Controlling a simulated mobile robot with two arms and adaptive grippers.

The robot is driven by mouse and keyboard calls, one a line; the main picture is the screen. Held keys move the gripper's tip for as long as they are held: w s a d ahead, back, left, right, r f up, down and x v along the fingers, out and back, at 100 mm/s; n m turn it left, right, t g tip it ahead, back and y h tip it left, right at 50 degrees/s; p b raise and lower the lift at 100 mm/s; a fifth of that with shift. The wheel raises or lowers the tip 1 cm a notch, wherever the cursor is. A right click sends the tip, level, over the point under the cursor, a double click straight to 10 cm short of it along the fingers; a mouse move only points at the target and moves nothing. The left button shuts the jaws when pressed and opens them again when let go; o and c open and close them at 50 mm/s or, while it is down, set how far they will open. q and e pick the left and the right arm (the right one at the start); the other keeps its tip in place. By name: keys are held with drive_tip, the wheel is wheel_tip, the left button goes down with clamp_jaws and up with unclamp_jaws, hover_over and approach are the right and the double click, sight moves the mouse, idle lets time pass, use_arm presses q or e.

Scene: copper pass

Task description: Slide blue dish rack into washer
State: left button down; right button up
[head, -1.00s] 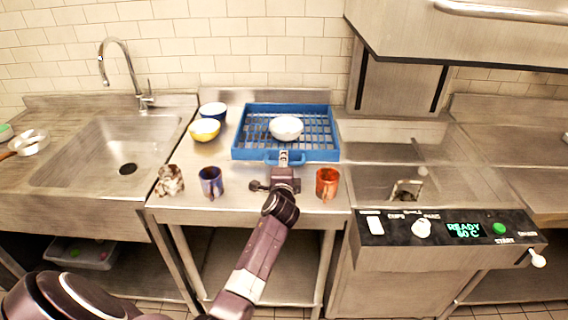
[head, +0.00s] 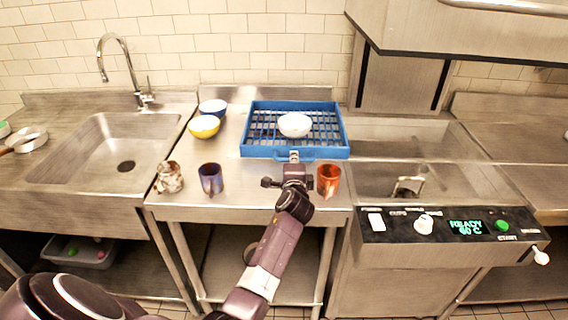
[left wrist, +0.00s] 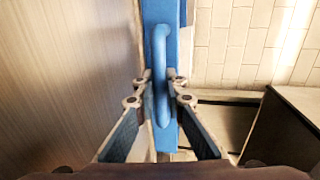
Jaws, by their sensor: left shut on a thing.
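The blue dish rack (head: 330,153) lies flat on the steel counter, a white bowl (head: 295,125) inside it. Its right edge is close to the washer's left side. The washer (head: 385,140) has its hood raised, leaving a bay open to the right of the rack. My left gripper (head: 294,160) is at the rack's front and is shut on its handle; in the left wrist view the fingers stand either side of the blue handle (left wrist: 162,95). My right gripper is not in view.
An orange-red mug (head: 328,180) stands just right of my left gripper. A blue mug (head: 210,179) and a mottled mug (head: 169,177) stand to the left. A yellow bowl (head: 204,127) and a blue bowl (head: 213,107) sit behind.

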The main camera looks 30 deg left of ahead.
use_arm(q)
drive_tip(key=shift+w+d+f, duration=0.1)
drive_tip(key=shift+w+d, duration=0.2)
drive_tip(key=shift+d, duration=0.25)
drive_tip(key=shift+w+d, duration=0.3)
drive_tip(key=shift+d, duration=0.2)
drive_tip(key=c, duration=2)
unclamp_jaws()
drive_tip(key=shift+s+a, duration=0.1)
drive_tip(key=shift+a, duration=0.1)
drive_tip(key=v, duration=1.2)
